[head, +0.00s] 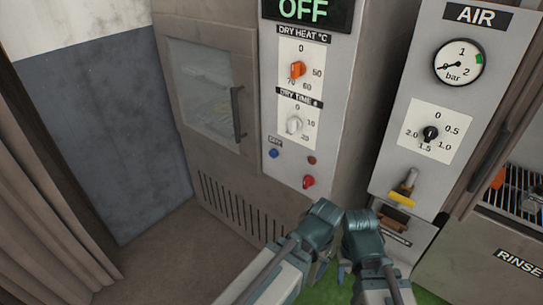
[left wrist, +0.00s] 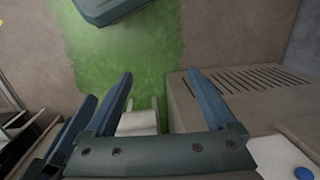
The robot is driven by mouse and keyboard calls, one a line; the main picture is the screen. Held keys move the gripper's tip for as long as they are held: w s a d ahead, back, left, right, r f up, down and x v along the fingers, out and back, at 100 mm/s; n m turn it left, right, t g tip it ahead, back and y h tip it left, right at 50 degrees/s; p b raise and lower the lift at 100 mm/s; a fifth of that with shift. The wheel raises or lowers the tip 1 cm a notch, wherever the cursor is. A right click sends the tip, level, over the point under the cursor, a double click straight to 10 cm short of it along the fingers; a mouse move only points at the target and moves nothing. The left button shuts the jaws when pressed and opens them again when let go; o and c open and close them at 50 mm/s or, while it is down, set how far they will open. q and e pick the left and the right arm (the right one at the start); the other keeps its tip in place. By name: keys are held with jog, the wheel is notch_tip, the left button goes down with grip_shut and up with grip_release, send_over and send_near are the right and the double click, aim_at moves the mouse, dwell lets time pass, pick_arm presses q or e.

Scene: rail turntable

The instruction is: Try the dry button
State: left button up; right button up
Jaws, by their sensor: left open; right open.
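The dry button is a small blue round button (head: 274,153) under the "DRY" label on the pale control panel (head: 284,178), left of a brown lamp or button (head: 312,160). In the left wrist view a blue button (left wrist: 303,173) shows at the bottom right corner, on a white panel. My left gripper (head: 316,268) is below and right of the button, apart from it; in the left wrist view (left wrist: 162,95) its fingers are spread with nothing between them. My right gripper (head: 349,268) is open beside the left one. Its fingertips are small in the head view.
The panel also has an orange heat knob (head: 298,70), a white time knob (head: 294,124), a red knob (head: 308,182) and an "OFF" display (head: 306,10). A cabinet door with a handle (head: 237,114) stands left. The AIR panel (head: 397,92) with a gauge stands right.

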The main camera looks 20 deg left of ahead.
pick_arm(q)
grip_shut()
dwell(1.5)
